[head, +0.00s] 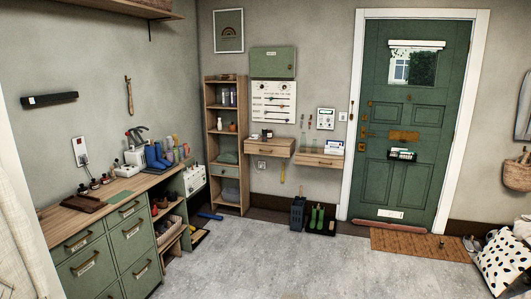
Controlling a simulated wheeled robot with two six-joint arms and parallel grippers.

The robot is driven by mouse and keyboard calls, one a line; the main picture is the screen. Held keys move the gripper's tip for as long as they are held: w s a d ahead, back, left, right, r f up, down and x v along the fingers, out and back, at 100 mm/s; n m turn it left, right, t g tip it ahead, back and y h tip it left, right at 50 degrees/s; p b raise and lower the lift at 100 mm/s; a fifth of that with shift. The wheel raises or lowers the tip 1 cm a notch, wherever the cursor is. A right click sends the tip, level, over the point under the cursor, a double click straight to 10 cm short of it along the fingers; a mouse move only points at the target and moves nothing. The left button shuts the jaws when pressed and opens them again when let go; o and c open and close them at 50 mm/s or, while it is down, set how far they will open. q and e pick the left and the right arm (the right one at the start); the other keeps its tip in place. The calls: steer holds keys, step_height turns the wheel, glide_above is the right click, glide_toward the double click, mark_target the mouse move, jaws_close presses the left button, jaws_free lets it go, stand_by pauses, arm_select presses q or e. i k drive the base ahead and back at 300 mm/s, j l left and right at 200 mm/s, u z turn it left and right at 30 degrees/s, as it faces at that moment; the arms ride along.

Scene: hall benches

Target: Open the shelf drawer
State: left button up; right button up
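A tall narrow wooden shelf (208,115) stands in the far corner, left of the wall panels. I cannot tell which of these drawers the task names. Neither of my grippers is in view.
A green drawer cabinet (108,250) with a cluttered wooden top stands along the left wall. Black bins and green boots (317,218) stand below the wall shelves. A doormat (420,245) lies before the green door (412,110). The grey floor (290,262) in the middle is clear.

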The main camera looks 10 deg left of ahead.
mark_target(251, 148)
steer(key=u, duration=0.5)
steer(key=i, duration=4.8)
steer(key=i+z, duration=0.3)
steer(key=i, duration=0.2)
steer(key=z, duration=0.25)
